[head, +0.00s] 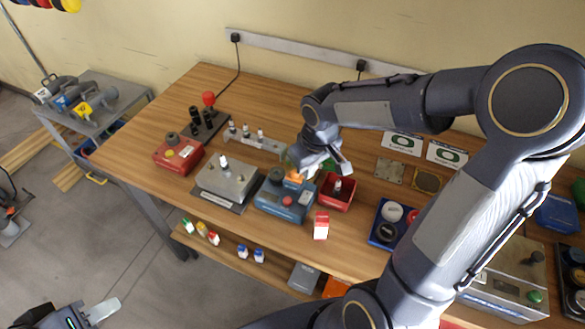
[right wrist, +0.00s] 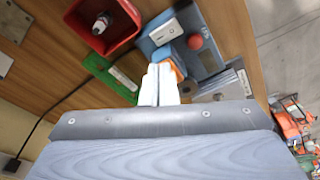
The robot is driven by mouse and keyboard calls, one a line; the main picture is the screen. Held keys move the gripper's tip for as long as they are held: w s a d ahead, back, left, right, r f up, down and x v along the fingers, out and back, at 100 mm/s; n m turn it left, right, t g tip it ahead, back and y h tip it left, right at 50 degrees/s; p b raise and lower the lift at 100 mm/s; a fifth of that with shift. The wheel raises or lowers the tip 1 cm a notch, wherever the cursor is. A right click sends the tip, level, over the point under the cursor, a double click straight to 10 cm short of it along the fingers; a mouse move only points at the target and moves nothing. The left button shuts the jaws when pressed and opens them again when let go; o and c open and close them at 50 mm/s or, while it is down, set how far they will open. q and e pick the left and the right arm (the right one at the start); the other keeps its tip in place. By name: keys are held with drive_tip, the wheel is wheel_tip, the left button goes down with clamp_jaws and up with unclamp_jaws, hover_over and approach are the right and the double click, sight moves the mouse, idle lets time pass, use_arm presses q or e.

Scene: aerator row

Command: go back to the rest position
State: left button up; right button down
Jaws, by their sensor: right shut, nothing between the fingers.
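My right gripper (head: 305,172) hangs over the workbench (head: 140,150), just above the back of a blue box with a red button (head: 285,200). Its pale fingers (right wrist: 160,84) are together and empty in the right wrist view, pointing at an orange part (right wrist: 174,68) on the blue box. I cannot tell whether they touch it. My left gripper (head: 104,311) is low over the floor at the bottom left of the head view, away from the bench. The picture does not show whether its fingers are apart.
A red bin (head: 338,192) with a small fitting inside stands beside my right gripper. A metal block on a plate (head: 226,180), a red box (head: 178,156) and a red-and-white carton (head: 321,226) are nearby. A grey cart (head: 95,108) stands at the left. Floor between is clear.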

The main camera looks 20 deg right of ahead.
drive_tip(key=s+a+r+m+t+y, duration=0.1)
drive_tip(key=s+a+r+t, duration=0.1)
drive_tip(key=s, duration=0.6)
drive_tip(key=s+a+r+m+t+y, duration=0.1)
drive_tip(key=s+a+r+m+y, duration=0.1)
drive_tip(key=s+r, duration=0.3)
drive_tip(key=s, duration=0.3)
drive_tip(key=shift+s+m+t, duration=0.3)
drive_tip(key=shift+s+t, duration=0.1)
drive_tip(key=shift+a+r, duration=0.1)
